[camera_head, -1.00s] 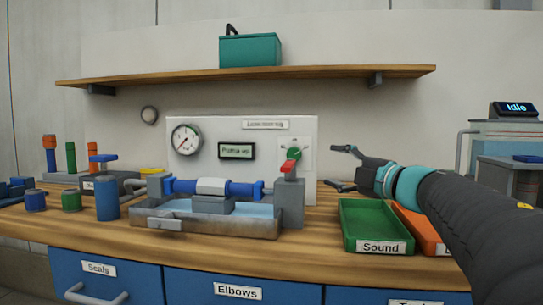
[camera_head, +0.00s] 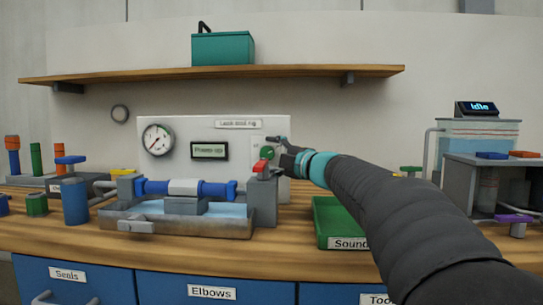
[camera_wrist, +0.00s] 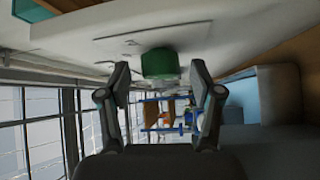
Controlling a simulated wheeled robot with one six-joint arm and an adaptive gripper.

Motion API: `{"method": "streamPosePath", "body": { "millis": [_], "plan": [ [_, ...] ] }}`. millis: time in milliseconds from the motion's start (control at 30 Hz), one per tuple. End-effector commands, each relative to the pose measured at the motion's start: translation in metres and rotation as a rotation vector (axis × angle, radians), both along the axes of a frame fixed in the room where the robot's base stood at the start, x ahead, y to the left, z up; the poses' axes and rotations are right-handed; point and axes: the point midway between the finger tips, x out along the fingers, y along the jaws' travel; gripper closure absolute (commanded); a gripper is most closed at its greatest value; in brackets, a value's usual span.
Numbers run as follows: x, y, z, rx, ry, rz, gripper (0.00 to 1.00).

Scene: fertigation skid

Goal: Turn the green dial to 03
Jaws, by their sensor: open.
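The green dial (camera_head: 267,153) is on the right part of the white panel (camera_head: 220,175). It also shows in the wrist view as a green knob (camera_wrist: 160,63) on the pale panel face. My gripper (camera_head: 280,146) is close beside the dial in the head view and partly overlaps that corner of the panel. In the wrist view my gripper (camera_wrist: 160,78) is open, with one finger to each side of the dial and nothing held. I cannot tell whether the fingers touch it. The dial's marks are too small to read.
A red-topped lever (camera_head: 261,166) on a grey block stands just below the dial. A pressure gauge (camera_head: 158,140) and a small display (camera_head: 209,151) are on the panel. A green tray (camera_head: 330,222) labelled Sound lies under my arm. A wooden shelf (camera_head: 220,72) is above.

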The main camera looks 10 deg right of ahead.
Motion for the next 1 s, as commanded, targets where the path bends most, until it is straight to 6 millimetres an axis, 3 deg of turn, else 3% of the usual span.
{"method": "streamPosePath", "body": {
  "millis": [200,433,767,1000],
  "plan": [
    [0.000,0.000,0.000,0.000,0.000,0.000,0.37],
    [0.000,0.000,0.000,0.000,0.000,0.000,0.95],
    [0.000,0.000,0.004,-0.027,0.009,0.000,0.95],
    [0.000,0.000,0.010,-0.138,0.045,0.001,0.95]
  ]
}}
